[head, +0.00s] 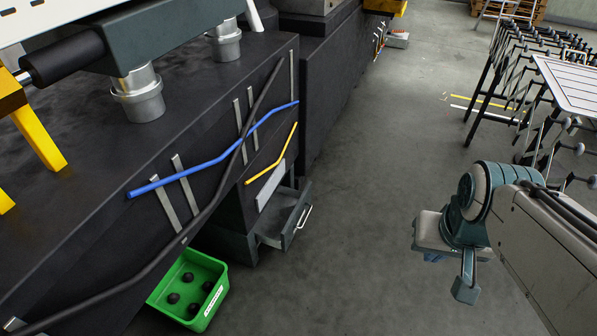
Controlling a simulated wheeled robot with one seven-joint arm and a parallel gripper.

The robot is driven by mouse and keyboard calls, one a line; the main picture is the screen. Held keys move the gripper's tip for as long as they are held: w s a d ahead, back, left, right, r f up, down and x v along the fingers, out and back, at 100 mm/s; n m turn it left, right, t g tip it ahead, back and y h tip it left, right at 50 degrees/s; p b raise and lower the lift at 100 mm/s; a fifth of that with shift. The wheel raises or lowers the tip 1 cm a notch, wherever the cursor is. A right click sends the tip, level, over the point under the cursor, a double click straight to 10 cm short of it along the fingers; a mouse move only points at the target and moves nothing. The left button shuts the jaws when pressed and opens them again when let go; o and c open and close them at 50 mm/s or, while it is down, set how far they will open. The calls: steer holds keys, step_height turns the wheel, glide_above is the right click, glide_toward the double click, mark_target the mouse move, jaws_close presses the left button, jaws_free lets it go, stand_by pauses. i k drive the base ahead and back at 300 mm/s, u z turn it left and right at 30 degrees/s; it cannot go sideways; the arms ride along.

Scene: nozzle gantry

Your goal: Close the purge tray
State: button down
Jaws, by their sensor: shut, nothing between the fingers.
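The purge tray (291,222) is a dark grey drawer low in the end of the black machine body. It is pulled partly out, with its open top showing and a pale bar handle (305,217) on its front. My gripper (465,289) hangs at the right of the head view, over the aisle floor. It is shut and empty, pointing down, well to the right of the tray and apart from it. Part of the gripper is hidden by my own wrist.
A green bin (210,263) with several black balls stands left of the tray, by the machine (95,190). A blue pipe (215,158) and a yellow pipe (272,165) run above. A rack (525,75) stands at the upper right. The floor between tray and gripper is clear.

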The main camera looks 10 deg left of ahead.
mark_target(278, 224)
steer(key=u, duration=0.4)
steer(key=i, duration=1.4)
steer(key=u, duration=0.45)
